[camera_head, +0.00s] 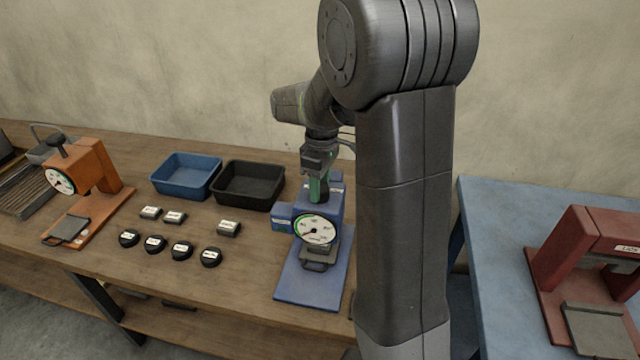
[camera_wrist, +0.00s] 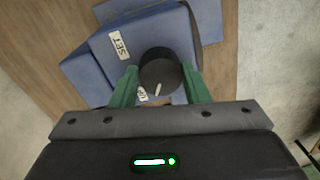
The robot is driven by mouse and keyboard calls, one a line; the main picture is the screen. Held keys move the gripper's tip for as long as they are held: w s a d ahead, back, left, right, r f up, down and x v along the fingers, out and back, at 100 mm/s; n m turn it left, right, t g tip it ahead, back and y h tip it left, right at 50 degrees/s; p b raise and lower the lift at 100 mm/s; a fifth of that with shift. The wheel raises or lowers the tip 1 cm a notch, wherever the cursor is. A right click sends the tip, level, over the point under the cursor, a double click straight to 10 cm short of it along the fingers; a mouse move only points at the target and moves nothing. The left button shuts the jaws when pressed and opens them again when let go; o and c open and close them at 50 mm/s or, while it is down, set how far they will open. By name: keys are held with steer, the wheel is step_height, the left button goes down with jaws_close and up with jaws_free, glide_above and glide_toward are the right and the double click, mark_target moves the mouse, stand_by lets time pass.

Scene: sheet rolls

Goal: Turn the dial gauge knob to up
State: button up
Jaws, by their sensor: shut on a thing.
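The blue dial gauge (camera_head: 309,287) stands on the wooden bench, its round white dial face (camera_head: 315,230) toward the front. Its black round knob (camera_wrist: 158,68) shows in the wrist view, on top of the blue body (camera_wrist: 115,50). A white pointer mark on the knob points toward the bottom of that view, near a partly hidden white label. A "SET" label (camera_wrist: 119,45) lies to the knob's upper left. My gripper (camera_wrist: 160,84) has its green fingers shut on the knob, one on each side. In the head view my gripper (camera_head: 319,189) points down at the gauge top and hides the knob.
On the wooden bench (camera_head: 110,285) left of the gauge are a black bin (camera_head: 248,202), a blue bin (camera_head: 186,195), several small labelled pieces and an orange gauge stand (camera_head: 92,165). A red stand (camera_head: 555,250) is on the blue table (camera_head: 490,235) at right.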

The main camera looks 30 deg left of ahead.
steer(key=shift+r, duration=0.1)
stand_by(0.3)
steer(key=o, duration=1)
steer(key=r, duration=0.9)
steer(key=r+b, duration=0.1)
steer(key=r, duration=0.3)
steer(key=shift+w+a+r, duration=0.1)
steer(key=shift+w+r, duration=0.25)
steer(key=shift+w, duration=0.05)
steer(key=f, duration=0.9)
steer(key=f+p, duration=0.1)
steer(key=f, duration=0.4)
steer(key=shift+s, duration=0.4)
steer(key=shift+r, duration=0.1)
